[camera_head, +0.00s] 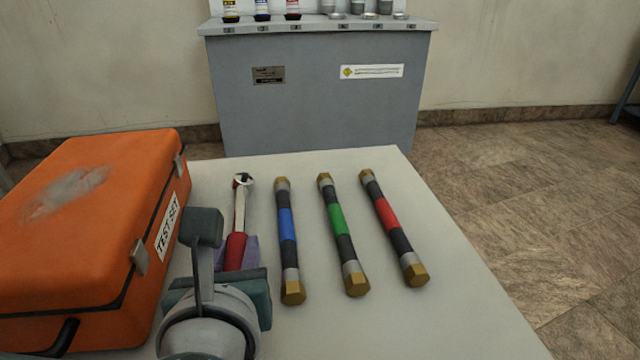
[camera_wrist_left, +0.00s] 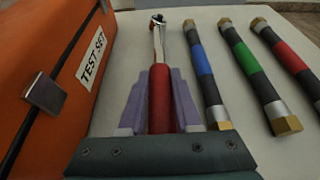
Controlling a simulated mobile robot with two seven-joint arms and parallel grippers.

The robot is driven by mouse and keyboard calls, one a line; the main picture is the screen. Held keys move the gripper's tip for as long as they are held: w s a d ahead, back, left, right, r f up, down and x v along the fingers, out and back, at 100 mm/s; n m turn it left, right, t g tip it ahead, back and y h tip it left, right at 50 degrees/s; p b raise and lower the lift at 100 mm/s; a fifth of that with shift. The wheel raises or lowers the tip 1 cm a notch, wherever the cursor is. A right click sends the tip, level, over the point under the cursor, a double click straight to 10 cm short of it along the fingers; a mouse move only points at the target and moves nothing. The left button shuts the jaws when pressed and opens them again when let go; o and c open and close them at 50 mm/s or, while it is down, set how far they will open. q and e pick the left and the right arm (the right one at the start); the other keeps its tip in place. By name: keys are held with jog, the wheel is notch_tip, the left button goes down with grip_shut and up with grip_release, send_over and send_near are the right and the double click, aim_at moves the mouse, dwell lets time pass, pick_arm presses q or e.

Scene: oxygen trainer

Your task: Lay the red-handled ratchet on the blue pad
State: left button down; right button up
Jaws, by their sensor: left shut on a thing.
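The ratchet (camera_head: 239,208) has a red handle and a shiny metal head that points away from me. It lies lengthwise between the orange case and the blue-banded hose; I cannot tell whether it touches the table. My left gripper (camera_head: 236,250) is shut on its red handle. In the left wrist view, the pale purple fingers of the left gripper (camera_wrist_left: 159,100) press on both sides of the handle of the ratchet (camera_wrist_left: 158,84). The near end of the handle is hidden by the gripper. No blue pad shows in either view. My right gripper is not in view.
An orange test-set case (camera_head: 85,225) stands close on the left. Blue-banded (camera_head: 287,225), green-banded (camera_head: 337,218) and red-banded (camera_head: 386,212) hoses lie to the right on the pale table (camera_head: 450,300). A grey cabinet (camera_head: 320,105) with bottles stands beyond.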

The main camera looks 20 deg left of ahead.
pick_arm(q)
jog(key=c, duration=1)
grip_release()
jog(key=shift+f, duration=0.15)
jog(key=shift+c, duration=0.2)
jog(key=o, duration=0.4)
jog(key=shift+o, duration=0.2)
